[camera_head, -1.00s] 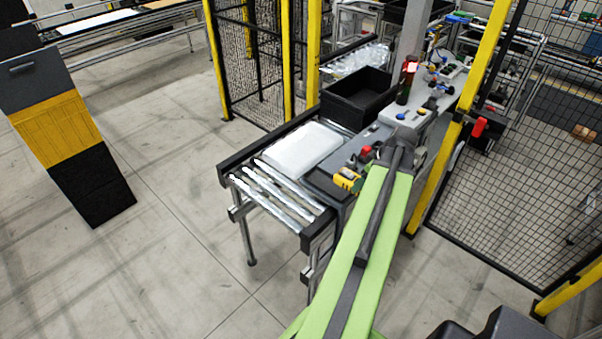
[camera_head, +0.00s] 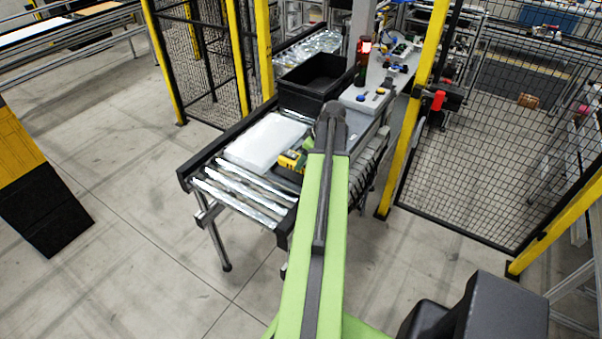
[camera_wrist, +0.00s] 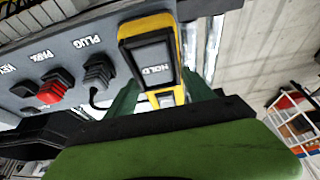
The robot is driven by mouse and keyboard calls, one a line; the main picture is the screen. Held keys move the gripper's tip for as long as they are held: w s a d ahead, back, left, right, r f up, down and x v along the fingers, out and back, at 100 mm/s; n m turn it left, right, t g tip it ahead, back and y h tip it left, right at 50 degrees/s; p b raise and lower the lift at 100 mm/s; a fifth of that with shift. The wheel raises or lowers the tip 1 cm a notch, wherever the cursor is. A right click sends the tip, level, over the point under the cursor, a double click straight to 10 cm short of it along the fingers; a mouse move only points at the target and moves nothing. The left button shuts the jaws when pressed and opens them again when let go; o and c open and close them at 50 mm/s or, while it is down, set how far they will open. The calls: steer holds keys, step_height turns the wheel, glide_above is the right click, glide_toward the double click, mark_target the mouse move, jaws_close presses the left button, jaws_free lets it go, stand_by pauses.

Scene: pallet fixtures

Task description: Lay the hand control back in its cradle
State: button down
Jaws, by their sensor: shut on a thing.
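The hand control (camera_wrist: 150,62) is a yellow body with a dark face marked HOLD, upside down in the wrist view. My gripper (camera_wrist: 163,97) is shut on it, with a dark green finger on each side. In the head view the yellow of the hand control (camera_head: 291,161) shows beside the end of my arm, above the near end of the conveyor; my gripper is hidden there. I cannot make out the cradle in either view, nor tell whether the hand control touches anything below it.
A grey panel (camera_wrist: 75,50) beside the hand control carries a red knob (camera_wrist: 50,92) and a dark plug (camera_wrist: 98,72) with a cable. A white block (camera_head: 265,140) lies on the roller conveyor, a black bin (camera_head: 313,82) behind it. A yellow fence post (camera_head: 412,120) stands to the right.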

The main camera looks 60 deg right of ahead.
steer(key=w, duration=0.1)
steer(key=f, duration=0.1)
steer(key=w, duration=0.1)
steer(key=shift+w+d+f+b, duration=0.3)
steer(key=shift+w+b, duration=0.05)
step_height(320, 180, down, 4)
steer(key=b, duration=0.4)
steer(key=shift+f, duration=0.15)
steer(key=shift+s+r, duration=0.1)
steer(key=shift+r, duration=0.1)
steer(key=shift+f, duration=0.1)
steer(key=shift+c, duration=1.9)
jaws_free()
